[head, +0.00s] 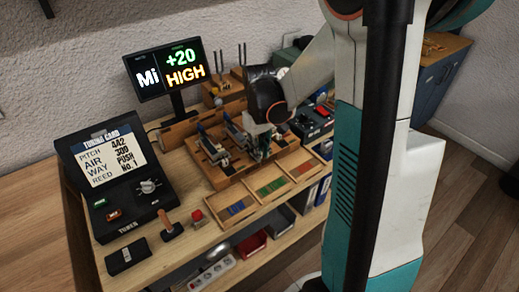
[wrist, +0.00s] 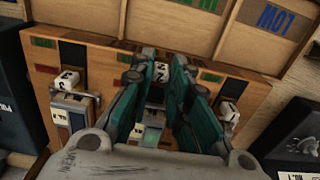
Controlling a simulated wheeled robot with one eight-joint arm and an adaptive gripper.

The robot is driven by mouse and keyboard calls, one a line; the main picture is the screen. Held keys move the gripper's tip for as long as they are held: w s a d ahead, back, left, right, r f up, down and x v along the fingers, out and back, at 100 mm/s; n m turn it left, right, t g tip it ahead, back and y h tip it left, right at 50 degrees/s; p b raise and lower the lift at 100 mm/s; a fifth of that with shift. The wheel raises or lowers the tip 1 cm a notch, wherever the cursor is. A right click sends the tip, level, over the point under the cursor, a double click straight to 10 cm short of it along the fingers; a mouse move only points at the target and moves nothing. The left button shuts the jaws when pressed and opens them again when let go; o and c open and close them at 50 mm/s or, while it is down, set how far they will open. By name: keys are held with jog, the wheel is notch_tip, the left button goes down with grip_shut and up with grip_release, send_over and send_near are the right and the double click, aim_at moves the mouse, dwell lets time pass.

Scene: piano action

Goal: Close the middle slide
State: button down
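The wooden slide board (head: 213,174) lies on the bench, with several upright metal-and-white slide units. My gripper (head: 258,152) is low over its right part in the head view. In the wrist view, three slide units stand in a row on the board (wrist: 115,62): the left one with a numbered white block (wrist: 70,79), the middle slide with a white block (wrist: 162,72), and the right one with a white block (wrist: 230,110). My gripper (wrist: 163,58) is open, its teal fingers either side of the middle block. Contact cannot be told; the fingers hide much of the middle slide.
A wooden tray with blue, green and red compartments (head: 252,205) lies along the board's front side. The tuning card console (head: 118,180) stands at left. A display (head: 166,72) reading "Mi +20 HIGH" stands behind. A red button (head: 197,216) is near the bench's front.

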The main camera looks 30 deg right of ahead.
jog(key=w, duration=0.4)
jog(key=c, duration=1.5)
grip_release()
notch_tip(320, 180, up, 12)
jog(key=shift+r, duration=0.1)
jog(key=shift+a, duration=0.1)
